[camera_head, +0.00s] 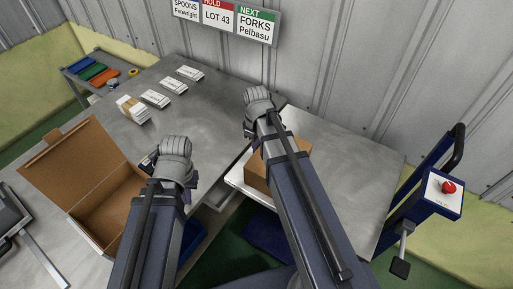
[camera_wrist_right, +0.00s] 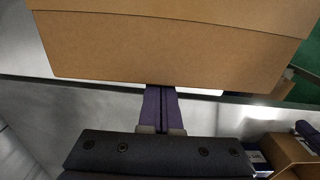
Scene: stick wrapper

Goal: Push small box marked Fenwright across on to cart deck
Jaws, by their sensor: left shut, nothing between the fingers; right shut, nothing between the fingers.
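A closed brown cardboard box (camera_head: 257,172) sits at the near left part of the grey cart deck (camera_head: 355,165), partly hidden behind my right arm. No Fenwright marking can be read on it. In the right wrist view the box's plain side (camera_wrist_right: 180,55) fills the top. My right gripper (camera_wrist_right: 160,90) is shut and empty, its fingertips at the lower edge of that side; I cannot tell if they touch. My left gripper (camera_head: 148,162) is shut and empty, above the table beside the open carton.
An open carton (camera_head: 112,208) stands on the grey table (camera_head: 205,115), with several white packs (camera_head: 155,98) behind it. A gap runs between table and cart. The cart's blue handle post (camera_head: 435,180) carries a red button. The deck's right part is clear.

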